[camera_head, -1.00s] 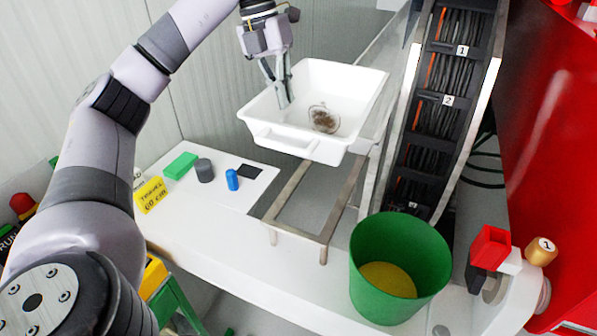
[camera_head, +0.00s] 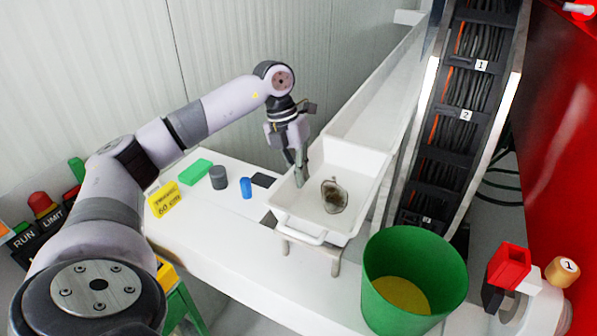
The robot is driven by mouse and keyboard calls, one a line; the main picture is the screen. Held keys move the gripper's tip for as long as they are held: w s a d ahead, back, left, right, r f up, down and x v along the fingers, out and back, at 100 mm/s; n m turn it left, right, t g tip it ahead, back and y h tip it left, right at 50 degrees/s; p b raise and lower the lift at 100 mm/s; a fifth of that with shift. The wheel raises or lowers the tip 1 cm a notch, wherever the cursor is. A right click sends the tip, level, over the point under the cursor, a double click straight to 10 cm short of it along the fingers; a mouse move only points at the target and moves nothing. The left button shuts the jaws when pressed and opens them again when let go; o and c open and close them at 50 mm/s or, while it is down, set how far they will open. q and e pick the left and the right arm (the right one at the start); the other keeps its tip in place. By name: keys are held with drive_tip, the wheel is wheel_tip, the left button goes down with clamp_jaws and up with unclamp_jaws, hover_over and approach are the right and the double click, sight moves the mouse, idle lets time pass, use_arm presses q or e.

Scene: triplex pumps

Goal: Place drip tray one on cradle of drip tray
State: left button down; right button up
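Drip tray one (camera_head: 356,160) is a white rectangular tray with a handle slot at its near end and a dark brown round patch (camera_head: 334,196) inside. It sits level at the metal cradle (camera_head: 285,246), covering most of it; only the near bar and legs show below. I cannot tell whether the tray touches the cradle or is slightly above it. My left gripper (camera_head: 299,172) is at the tray's left wall, with a finger inside the tray, and appears shut on that wall. My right gripper is not in view.
A green bucket (camera_head: 385,245) with yellow contents stands close to the tray's near right. A cable chain (camera_head: 455,130) rises on the right. Green (camera_head: 195,171), grey (camera_head: 218,177) and blue (camera_head: 246,188) pieces lie to the left, near a yellow sign (camera_head: 163,199). The front counter is clear.

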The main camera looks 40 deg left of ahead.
use_arm(q)
drive_tip(key=shift+f, duration=0.2)
drive_tip(key=shift+f, duration=0.15)
drive_tip(key=c, duration=1.8)
unclamp_jaws()
drive_tip(key=b+v, duration=0.1)
drive_tip(key=v, duration=1.1)
drive_tip(key=shift+b, duration=0.3)
